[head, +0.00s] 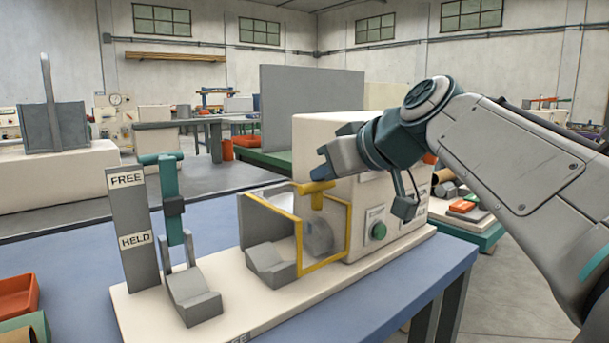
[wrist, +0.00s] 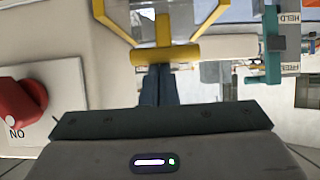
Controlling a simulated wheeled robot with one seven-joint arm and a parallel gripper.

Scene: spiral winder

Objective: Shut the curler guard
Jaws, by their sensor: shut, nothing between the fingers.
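The curler guard (head: 348,232) is a clear panel in a yellow frame on the cream machine's left side. It stands upright in front of a round grey part (head: 318,236). Its yellow handle (head: 317,188) is at the top, and the handle bar also shows in the wrist view (wrist: 165,56). My gripper (head: 322,172) is shut and empty, just above the handle. In the wrist view its closed fingertips (wrist: 158,72) meet the handle bar's edge; I cannot tell whether they touch. How far open the guard stands is unclear.
A teal lever (head: 170,195) stands by a grey post (head: 133,225) marked FREE and HELD. Grey troughs (head: 192,296) sit on the cream base. A green button (head: 379,231) is on the machine's front; a red knob (wrist: 22,102) shows in the wrist view. The blue bench is clear in front.

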